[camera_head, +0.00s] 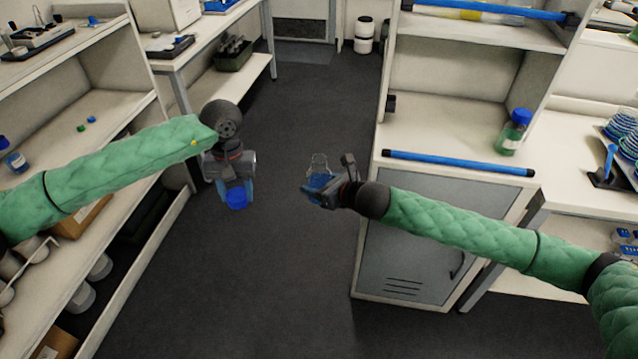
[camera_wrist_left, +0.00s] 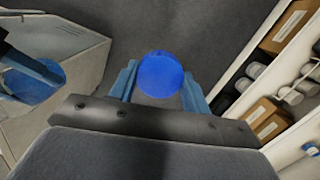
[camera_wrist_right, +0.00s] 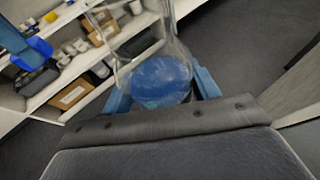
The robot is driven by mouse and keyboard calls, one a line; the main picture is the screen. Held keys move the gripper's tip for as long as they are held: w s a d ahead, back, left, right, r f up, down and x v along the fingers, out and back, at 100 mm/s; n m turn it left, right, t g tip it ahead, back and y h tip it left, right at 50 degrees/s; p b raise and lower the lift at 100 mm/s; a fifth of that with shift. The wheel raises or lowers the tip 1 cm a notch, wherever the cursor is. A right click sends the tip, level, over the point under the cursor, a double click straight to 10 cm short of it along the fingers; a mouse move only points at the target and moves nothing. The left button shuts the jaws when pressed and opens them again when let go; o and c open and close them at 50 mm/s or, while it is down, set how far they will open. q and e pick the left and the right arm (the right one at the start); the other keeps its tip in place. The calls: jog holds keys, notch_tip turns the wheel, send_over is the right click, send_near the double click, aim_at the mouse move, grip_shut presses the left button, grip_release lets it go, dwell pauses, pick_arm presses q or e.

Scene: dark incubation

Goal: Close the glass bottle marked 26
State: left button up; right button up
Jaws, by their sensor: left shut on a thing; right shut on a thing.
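A blue screw cap (camera_head: 237,199) is held in my left gripper (camera_head: 236,188), pointing down over the floor. The cap shows round between the fingers in the left wrist view (camera_wrist_left: 160,74). My right gripper (camera_head: 322,186) is shut on a clear glass bottle (camera_head: 319,162). The bottle's uncapped neck rises above the fingers. In the right wrist view the bottle (camera_wrist_right: 160,65) looks clear, with blue at its lower part. The cap and bottle are apart, with the cap to the left. No marking 26 is readable.
A capped bottle with green contents (camera_head: 513,132) stands on the right-hand counter (camera_head: 440,170) behind a blue bar (camera_head: 458,162). Another blue-capped bottle (camera_head: 14,160) stands on the left shelf. Open floor (camera_head: 290,260) lies between the shelves and the cabinet (camera_head: 415,250).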

pick_arm(q)
jog(key=shift+m, duration=0.4)
jog(key=w+d+r, duration=0.1)
jog(key=d+r, duration=0.3)
jog(key=d, duration=0.2)
jog(key=w+d+r, duration=0.2)
jog(key=d+r, duration=0.3)
jog(key=d, duration=0.2)
jog(key=w+d+r, duration=0.2)
jog(key=d+r, duration=0.2)
jog(key=d, duration=0.2)
jog(key=shift+w+d+r, duration=0.15)
jog(key=shift+w+d, duration=0.1)
jog(key=shift+d, duration=0.1)
pick_arm(e)
jog(key=shift+r, duration=0.1)
pick_arm(q)
jog(key=shift+w+d+n, duration=0.1)
jog(key=shift+d+n, duration=0.5)
jog(key=shift+d, duration=0.4)
jog(key=shift+w+a+f+n, duration=0.1)
jog(key=shift+w+f+n, duration=0.15)
jog(key=shift+n, duration=0.15)
jog(key=shift+w+a+f+n, duration=0.2)
jog(key=shift+a+n, duration=0.25)
jog(key=shift+n, duration=0.35)
jog(key=shift+s+a+n, duration=0.15)
jog(key=shift+s+n, duration=0.05)
jog(key=shift+n, duration=0.6)
